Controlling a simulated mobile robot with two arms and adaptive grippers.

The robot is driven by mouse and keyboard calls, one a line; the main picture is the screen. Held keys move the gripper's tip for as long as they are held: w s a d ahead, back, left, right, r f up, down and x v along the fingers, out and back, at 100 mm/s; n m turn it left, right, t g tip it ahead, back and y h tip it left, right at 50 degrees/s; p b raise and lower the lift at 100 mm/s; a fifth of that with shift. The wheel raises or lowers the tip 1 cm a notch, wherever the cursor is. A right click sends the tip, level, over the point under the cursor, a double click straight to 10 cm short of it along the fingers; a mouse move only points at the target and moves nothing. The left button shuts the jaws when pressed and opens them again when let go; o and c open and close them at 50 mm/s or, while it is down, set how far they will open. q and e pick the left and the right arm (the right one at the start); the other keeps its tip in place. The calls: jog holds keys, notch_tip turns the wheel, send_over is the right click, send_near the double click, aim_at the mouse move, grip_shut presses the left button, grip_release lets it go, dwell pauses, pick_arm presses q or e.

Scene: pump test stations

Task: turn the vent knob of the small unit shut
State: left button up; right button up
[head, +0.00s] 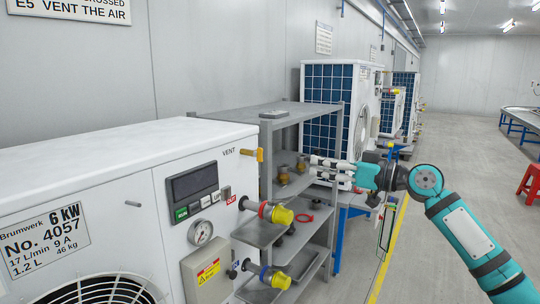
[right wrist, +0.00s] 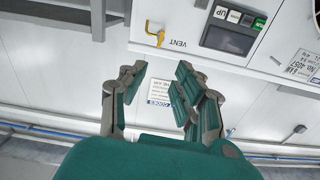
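The white unit (head: 100,165) at the front left carries a 6 kW, No. 4057 label. Its yellow vent knob (head: 259,155) sits at the upper right of the front face, beside the word VENT. The knob also shows in the right wrist view (right wrist: 155,36), beyond the fingertips near the top edge. My right gripper (head: 314,169) is to the right of the knob in the head view, apart from it. In the right wrist view my right gripper (right wrist: 158,82) is open, with nothing between its fingers. My left gripper is not in view.
A grey shelf rack (head: 340,140) with fittings stands right behind the unit. Yellow-capped pipe ends (head: 278,214) stick out below the knob. A larger unit with blue fins (head: 325,85) stands farther back. The floor (head: 440,150) to the right is mostly clear.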

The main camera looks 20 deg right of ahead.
aim_at(259, 155)
jog(key=p+x, duration=0.5)
jog(key=x, duration=1.2)
grip_shut()
